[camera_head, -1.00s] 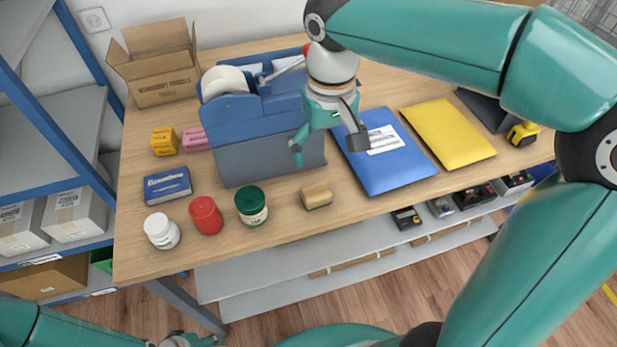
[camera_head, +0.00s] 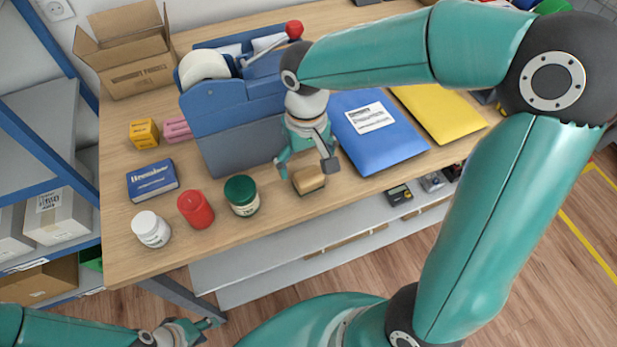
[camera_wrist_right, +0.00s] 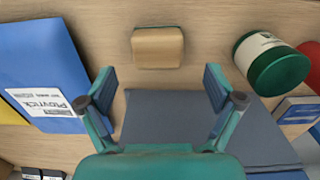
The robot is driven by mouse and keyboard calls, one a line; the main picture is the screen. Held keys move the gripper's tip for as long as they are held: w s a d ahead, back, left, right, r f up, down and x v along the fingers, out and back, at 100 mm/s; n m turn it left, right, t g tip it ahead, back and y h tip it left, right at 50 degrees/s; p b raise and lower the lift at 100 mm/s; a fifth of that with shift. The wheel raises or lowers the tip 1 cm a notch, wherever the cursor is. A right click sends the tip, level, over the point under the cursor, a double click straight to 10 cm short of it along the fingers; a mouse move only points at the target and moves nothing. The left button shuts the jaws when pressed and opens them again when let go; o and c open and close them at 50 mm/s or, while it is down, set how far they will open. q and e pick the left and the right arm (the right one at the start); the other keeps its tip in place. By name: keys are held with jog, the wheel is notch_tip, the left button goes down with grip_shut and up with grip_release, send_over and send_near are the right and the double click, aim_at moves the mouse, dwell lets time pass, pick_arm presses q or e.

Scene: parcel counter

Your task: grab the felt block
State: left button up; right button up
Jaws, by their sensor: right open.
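The felt block (camera_head: 308,180) is a small tan block with a darker underside, lying on the wooden counter near its front edge. In the right wrist view the felt block (camera_wrist_right: 157,47) lies just beyond the fingertips, roughly centred between them. My right gripper (camera_head: 307,168) is open and empty, its fingers on either side of the block in the head view and pointing down. The right wrist view shows my right gripper (camera_wrist_right: 160,84) with its two fingers spread wide. My left gripper (camera_head: 205,327) is low at the bottom left, away from the counter; its opening is unclear.
A blue-grey tape dispenser (camera_head: 240,130) stands just behind the block. A green-lidded jar (camera_head: 242,196), a red jar (camera_head: 195,209) and a white bottle (camera_head: 151,229) stand to the left. A blue envelope (camera_head: 385,145) and a yellow envelope (camera_head: 440,112) lie to the right.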

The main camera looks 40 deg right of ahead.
aim_at(308, 175)
jog(key=shift+s+d+f+p, duration=0.1)
jog(key=shift+f+p, duration=0.05)
jog(key=shift+f, duration=1.15)
jog(key=shift+s+f+p, duration=0.1)
jog(key=shift+f+p, duration=0.05)
jog(key=shift+f, duration=1.15)
jog(key=c, duration=1.3)
